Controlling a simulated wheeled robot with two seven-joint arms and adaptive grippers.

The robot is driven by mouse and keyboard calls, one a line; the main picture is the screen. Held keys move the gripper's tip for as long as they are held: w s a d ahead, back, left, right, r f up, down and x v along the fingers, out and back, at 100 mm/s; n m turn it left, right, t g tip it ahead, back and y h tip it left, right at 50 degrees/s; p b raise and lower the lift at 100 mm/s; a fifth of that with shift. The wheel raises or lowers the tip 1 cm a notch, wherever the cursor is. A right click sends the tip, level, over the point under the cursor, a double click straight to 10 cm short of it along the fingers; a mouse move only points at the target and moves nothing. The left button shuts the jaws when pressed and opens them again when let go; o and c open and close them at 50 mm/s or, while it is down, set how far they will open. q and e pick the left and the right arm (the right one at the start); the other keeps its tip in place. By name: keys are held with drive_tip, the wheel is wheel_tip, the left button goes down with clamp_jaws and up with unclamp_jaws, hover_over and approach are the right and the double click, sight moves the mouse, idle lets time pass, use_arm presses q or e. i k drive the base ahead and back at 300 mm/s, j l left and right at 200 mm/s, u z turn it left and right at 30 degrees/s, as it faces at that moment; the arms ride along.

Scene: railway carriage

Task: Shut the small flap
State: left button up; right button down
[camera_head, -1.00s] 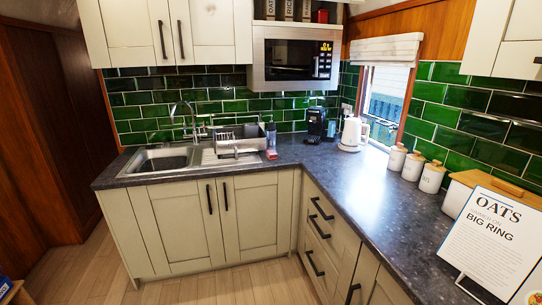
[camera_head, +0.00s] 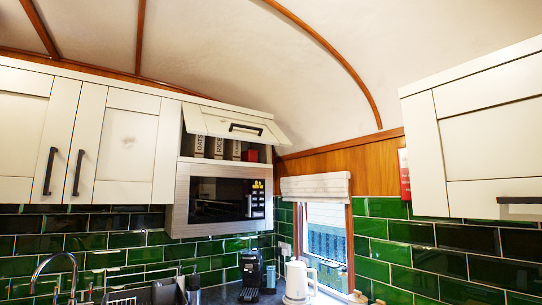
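The small flap (camera_head: 232,122) is a cream cabinet door with a dark handle (camera_head: 246,127), above the microwave. It is tilted up and outward, hinged along its top edge. Below it the open compartment shows storage boxes (camera_head: 217,147) marked OATS and RICE, another pale box, and a red item (camera_head: 252,155). Neither of my grippers shows in the head view.
The microwave (camera_head: 217,200) sits right below the compartment. Closed cream cupboards (camera_head: 126,140) are at left, and another wall cupboard (camera_head: 490,125) is at right. A kettle (camera_head: 297,283) and a coffee machine (camera_head: 250,272) stand on the counter below. The air before the flap looks clear.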

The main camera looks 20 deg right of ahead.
sight(199, 120)
drive_tip(key=i, duration=0.7)
drive_tip(key=i+l+u, duration=0.15)
drive_tip(key=i, duration=0.6)
drive_tip(key=j, duration=0.05)
